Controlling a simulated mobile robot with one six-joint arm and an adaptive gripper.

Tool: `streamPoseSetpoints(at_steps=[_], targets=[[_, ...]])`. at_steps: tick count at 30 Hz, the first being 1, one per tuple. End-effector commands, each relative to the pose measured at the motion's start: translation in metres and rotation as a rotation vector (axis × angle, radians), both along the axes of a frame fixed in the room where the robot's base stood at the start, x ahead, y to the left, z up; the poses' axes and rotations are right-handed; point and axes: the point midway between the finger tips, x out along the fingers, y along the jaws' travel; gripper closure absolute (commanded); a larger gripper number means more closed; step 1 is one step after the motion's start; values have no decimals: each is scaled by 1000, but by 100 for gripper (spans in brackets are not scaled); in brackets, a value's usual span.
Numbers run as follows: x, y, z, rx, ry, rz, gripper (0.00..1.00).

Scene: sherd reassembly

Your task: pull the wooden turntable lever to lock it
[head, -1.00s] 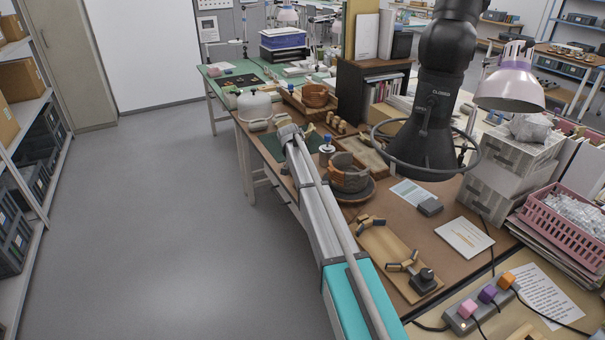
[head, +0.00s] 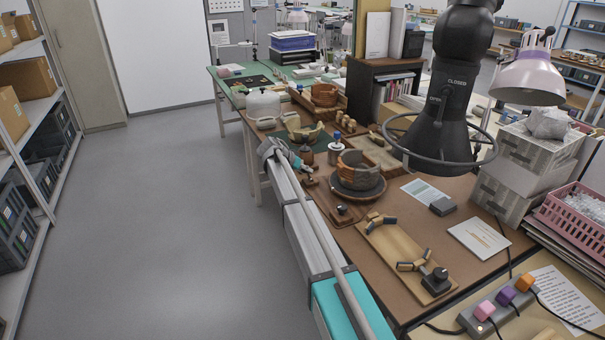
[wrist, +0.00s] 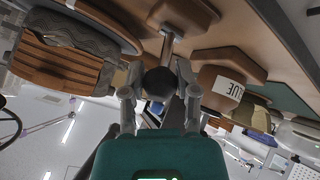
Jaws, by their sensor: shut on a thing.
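The turntable (head: 357,192) is a dark round plate on the brown bench, bearing a reassembled bowl (head: 356,170) of orange-brown and grey sherds. The bowl also shows at the left of the tilted wrist view (wrist: 62,62). My gripper (head: 303,168) is low at the bench's left edge, left of the turntable. In the wrist view my gripper (wrist: 160,85) is shut on a dark round lever knob (wrist: 160,82). A short rod (wrist: 167,45) runs from the knob towards a wooden block (wrist: 185,14). The knob is hard to make out in the head view.
A blue-capped jar (head: 335,152) stands behind the turntable. A wooden board (head: 405,262) with sherds lies in front. A lamp (head: 527,80) and a pink basket (head: 575,210) are at the right. The floor (head: 180,210) left of the bench is clear.

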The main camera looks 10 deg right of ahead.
Motion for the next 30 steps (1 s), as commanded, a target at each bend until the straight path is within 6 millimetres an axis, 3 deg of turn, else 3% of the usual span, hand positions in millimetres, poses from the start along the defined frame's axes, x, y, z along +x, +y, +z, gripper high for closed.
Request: streamPoseSetpoints(at_steps=[6, 7, 12, 24, 30], targets=[[-2, -1, 1, -2, 3, -3, 100], [-2, -1, 1, -2, 3, -3, 56], [-2, 0, 1, 0, 3, -1, 25], [-1, 1, 1, 0, 2, 3, 24], [-11, 14, 11, -9, 28, 67, 24]])
